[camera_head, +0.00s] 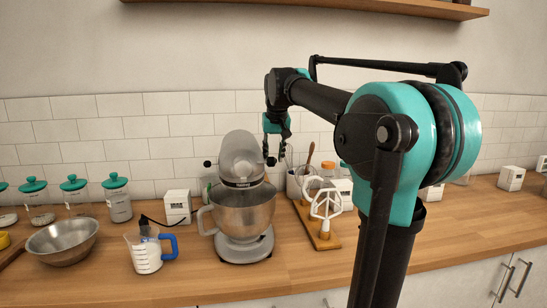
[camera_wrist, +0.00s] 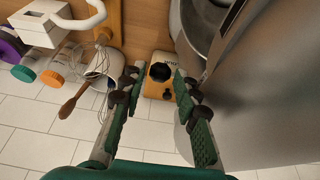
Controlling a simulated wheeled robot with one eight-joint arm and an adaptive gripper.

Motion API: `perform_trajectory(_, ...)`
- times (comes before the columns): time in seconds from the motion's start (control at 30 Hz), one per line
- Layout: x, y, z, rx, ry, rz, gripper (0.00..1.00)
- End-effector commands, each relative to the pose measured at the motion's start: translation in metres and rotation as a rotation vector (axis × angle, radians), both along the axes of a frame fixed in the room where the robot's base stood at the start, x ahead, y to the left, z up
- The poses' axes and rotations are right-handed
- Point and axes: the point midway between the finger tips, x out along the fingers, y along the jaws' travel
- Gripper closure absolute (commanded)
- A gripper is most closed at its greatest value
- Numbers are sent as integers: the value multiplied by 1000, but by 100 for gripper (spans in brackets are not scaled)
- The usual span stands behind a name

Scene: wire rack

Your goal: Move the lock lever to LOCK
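The silver stand mixer (camera_head: 241,175) stands on the counter with its bowl (camera_head: 243,212) under the head. A small black knob (camera_head: 207,164) sticks out left of the head. My gripper (camera_head: 271,158) points down just right of the head, and a dark knob-like shape shows at its fingertips. In the wrist view my gripper (camera_wrist: 158,78) is open, its two fingers apart. A round black knob (camera_wrist: 160,72) shows between the fingertips, in front of a cream box; I cannot tell whether it touches them. The mixer's body (camera_wrist: 262,90) fills the right side. No LOCK marking is readable.
A utensil crock (camera_wrist: 104,66) is close to the left finger. White beaters (camera_head: 325,205) stand on a wooden board (camera_head: 318,232) right of the mixer. A measuring jug (camera_head: 146,255) and metal bowl (camera_head: 63,241) are left. The front counter is mostly clear.

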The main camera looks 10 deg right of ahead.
Motion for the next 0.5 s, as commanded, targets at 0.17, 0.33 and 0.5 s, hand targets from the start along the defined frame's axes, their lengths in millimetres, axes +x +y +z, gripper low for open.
perform_trajectory(0.17,3,0,-7,0,0,0,69)
perform_trajectory(0.33,3,0,-7,0,0,0,69)
perform_trajectory(0.5,3,0,-7,0,0,0,83)
